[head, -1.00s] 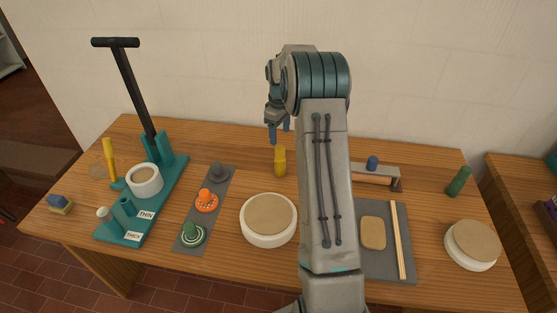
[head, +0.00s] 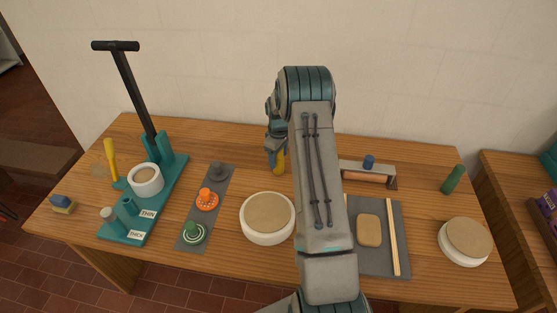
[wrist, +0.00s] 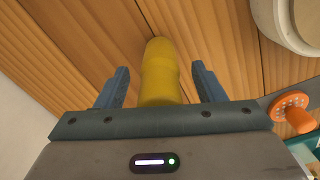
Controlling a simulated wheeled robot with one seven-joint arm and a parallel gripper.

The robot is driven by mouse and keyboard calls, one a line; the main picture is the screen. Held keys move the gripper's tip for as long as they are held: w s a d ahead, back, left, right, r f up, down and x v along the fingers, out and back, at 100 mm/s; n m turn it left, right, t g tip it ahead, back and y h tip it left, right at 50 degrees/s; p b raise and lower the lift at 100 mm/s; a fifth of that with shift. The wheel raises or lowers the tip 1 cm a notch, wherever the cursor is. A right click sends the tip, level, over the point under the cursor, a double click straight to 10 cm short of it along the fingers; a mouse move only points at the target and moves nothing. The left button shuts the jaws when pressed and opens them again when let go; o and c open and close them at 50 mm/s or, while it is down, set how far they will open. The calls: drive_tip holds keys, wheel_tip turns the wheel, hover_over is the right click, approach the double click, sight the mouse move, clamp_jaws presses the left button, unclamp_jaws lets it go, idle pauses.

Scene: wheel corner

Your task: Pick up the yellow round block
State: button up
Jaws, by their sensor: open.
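The yellow round block (head: 279,162) stands on the wooden table behind the white round wheel, partly hidden by my gripper in the head view. In the wrist view the yellow round block (wrist: 160,72) lies between the two blue-grey fingers of my gripper (wrist: 160,88). A gap shows on each side of it, so the fingers do not touch it there. My gripper (head: 276,152) is open and points down at the block in the head view. The block's lower part is hidden in the wrist view by my gripper's body.
A white wheel with a tan top (head: 268,217) stands just in front. A grey strip (head: 186,240) with orange and green round pieces lies to the left, beside a teal stand (head: 172,186). A wooden-topped roller frame (head: 368,175) and a grey board (head: 365,263) are to the right.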

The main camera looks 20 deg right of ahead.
drive_tip(key=c, duration=1.1)
drive_tip(key=shift+r, duration=0.15)
